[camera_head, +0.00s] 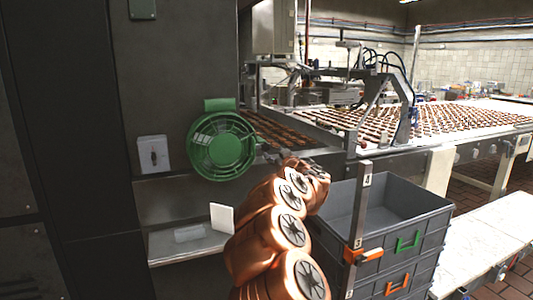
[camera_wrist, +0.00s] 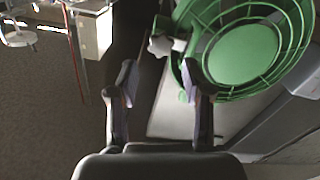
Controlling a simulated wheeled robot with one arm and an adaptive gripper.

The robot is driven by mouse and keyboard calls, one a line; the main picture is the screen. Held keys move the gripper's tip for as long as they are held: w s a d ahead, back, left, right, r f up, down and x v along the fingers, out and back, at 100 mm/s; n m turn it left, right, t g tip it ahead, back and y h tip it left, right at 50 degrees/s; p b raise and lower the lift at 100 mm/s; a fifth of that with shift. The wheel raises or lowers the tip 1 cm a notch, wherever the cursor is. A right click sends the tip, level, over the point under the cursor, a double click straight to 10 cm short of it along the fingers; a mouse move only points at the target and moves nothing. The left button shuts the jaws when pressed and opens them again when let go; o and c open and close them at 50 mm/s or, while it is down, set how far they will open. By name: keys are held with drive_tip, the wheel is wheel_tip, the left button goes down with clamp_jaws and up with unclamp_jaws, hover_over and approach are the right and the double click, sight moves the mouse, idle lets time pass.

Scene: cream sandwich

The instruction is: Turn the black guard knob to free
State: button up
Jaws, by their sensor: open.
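A round green wire guard (camera_head: 222,146) is on the dark machine wall in the head view. It also fills the upper right of the wrist view (camera_wrist: 243,45). A lobed knob (camera_wrist: 165,45) sits at the guard's left edge in the wrist view. It looks grey in this light, and its setting cannot be read. My gripper (camera_wrist: 158,80) is open and empty, its fingertips apart and below the knob in that picture, not closed on it.
A white switch plate (camera_head: 153,153) with a small dark handle is left of the guard. A pale card (camera_head: 222,218) stands on the shelf (camera_head: 172,248) below. Grey crates (camera_head: 405,228) are stacked at the right. Behind them a conveyor (camera_head: 440,122) carries many brown pieces.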

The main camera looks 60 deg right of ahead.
sight(266, 149)
drive_tip(key=shift+p+x, duration=0.5)
drive_tip(key=shift+x, duration=3.35)
drive_tip(key=shift+w, duration=0.1)
drive_tip(key=shift+c, duration=0.3)
drive_tip(key=shift+a, duration=0.1)
drive_tip(key=c, duration=0.8)
